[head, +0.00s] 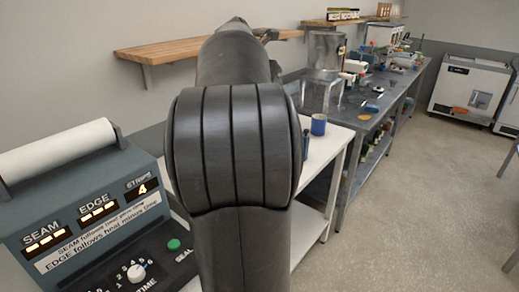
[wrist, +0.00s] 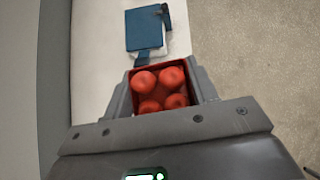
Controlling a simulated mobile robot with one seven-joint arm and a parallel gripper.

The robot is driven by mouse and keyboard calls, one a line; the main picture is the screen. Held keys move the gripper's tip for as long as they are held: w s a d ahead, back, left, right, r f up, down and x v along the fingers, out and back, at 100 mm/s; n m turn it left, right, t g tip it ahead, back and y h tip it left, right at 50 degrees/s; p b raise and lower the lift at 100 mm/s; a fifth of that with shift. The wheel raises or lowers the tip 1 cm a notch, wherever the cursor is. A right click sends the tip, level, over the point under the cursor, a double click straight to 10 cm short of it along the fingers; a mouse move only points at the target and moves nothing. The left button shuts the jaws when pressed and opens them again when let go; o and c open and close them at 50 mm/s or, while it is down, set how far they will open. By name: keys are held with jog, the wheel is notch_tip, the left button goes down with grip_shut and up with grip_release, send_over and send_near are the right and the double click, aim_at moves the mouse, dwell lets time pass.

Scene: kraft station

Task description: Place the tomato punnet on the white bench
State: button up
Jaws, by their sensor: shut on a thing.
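The tomato punnet (wrist: 158,91), a small red-rimmed box with several red tomatoes, shows in the wrist view. My gripper (wrist: 163,88) is shut on it, one finger on each side. The white bench (wrist: 97,50) lies beyond and below the punnet in the wrist view. In the head view the white bench (head: 333,133) stands behind my arm, which hides much of its top. The gripper and the punnet are hidden behind my arm in the head view. I cannot tell how far the punnet is above the bench.
A blue object (wrist: 145,29) lies on the bench in the wrist view. A sealing machine (head: 90,215) is at the left. A cluttered steel table (head: 345,110) adjoins the bench behind. Open floor (head: 420,200) is at the right.

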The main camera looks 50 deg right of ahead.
jog(key=s+d+m+g, duration=0.1)
jog(key=s+d, duration=0.3)
jog(key=s, duration=0.3)
notch_tip(320, 180, down, 26)
jog(key=w+f, duration=0.2)
jog(key=w, duration=0.1)
jog(key=w+a+f, duration=0.1)
jog(key=w+f, duration=0.1)
jog(key=w, duration=0.2)
jog(key=w+a+f, duration=0.1)
jog(key=w+f, duration=0.2)
jog(key=w, duration=0.1)
jog(key=shift+w+a, duration=0.15)
jog(key=shift+w, duration=0.05)
jog(key=shift+w+f, duration=0.15)
jog(key=shift+f, duration=1.9)
jog(key=shift+f, duration=0.1)
jog(key=o, duration=1)
